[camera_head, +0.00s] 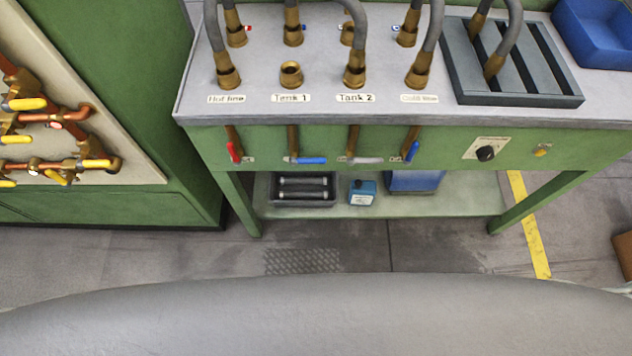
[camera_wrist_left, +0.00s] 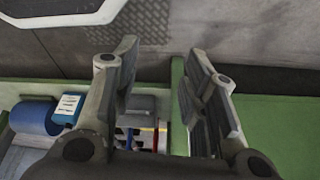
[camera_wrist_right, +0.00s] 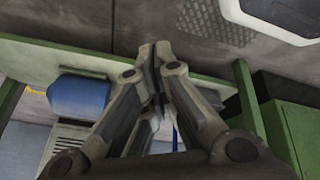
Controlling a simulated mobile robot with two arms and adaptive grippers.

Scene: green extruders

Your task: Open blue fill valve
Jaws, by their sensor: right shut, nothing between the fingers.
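In the head view, a row of valve handles hangs on the green front of the bench. A red handle (camera_head: 235,151) hangs at the left, tilted down. A blue handle (camera_head: 309,160) under "Tank 1" lies level, a grey handle (camera_head: 366,160) under "Tank 2" lies level, and another blue handle (camera_head: 411,151) at the right slants. I cannot tell which blue one is the fill valve. My left gripper (camera_wrist_left: 158,70) is open and empty. My right gripper (camera_wrist_right: 156,58) is shut and empty; a thin blue strip (camera_wrist_right: 175,137) shows behind its fingers. Neither gripper shows in the head view.
The bench top (camera_head: 330,110) carries brass couplings with grey hoses and a slotted rack (camera_head: 550,95). A lower shelf (camera_head: 460,200) holds a dark tray (camera_head: 303,203), a small blue box (camera_head: 362,192) and a blue container (camera_head: 415,181). A pipe panel (camera_head: 130,160) stands left.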

